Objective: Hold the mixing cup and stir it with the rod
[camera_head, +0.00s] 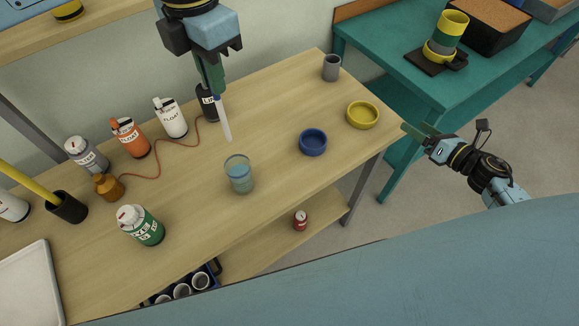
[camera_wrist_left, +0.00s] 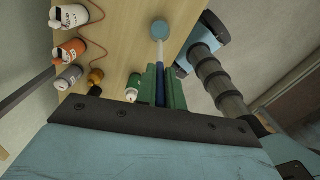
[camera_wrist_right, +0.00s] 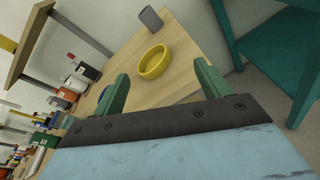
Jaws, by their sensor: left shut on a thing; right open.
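The mixing cup (camera_head: 238,180), a clear tumbler with bluish contents, stands upright on the wooden table in the head view. My left gripper (camera_head: 213,85) is above the back of the table, shut on the rod (camera_head: 223,118). The rod has a dark blue upper part and a pale lower part, points down, and appears apart from the cup. In the left wrist view the blue part of the rod (camera_wrist_left: 161,85) lies between the green fingers. My right gripper (camera_head: 415,133) is open and empty, off the table's right edge; its spread fingers show in the right wrist view (camera_wrist_right: 162,80).
A blue bowl (camera_head: 313,143), a yellow bowl (camera_head: 362,115) and a grey cup (camera_head: 331,68) stand right of the mixing cup. A green-labelled bottle (camera_head: 141,225) stands to its left, and several bottles line the back. A teal table (camera_head: 400,90) is at right.

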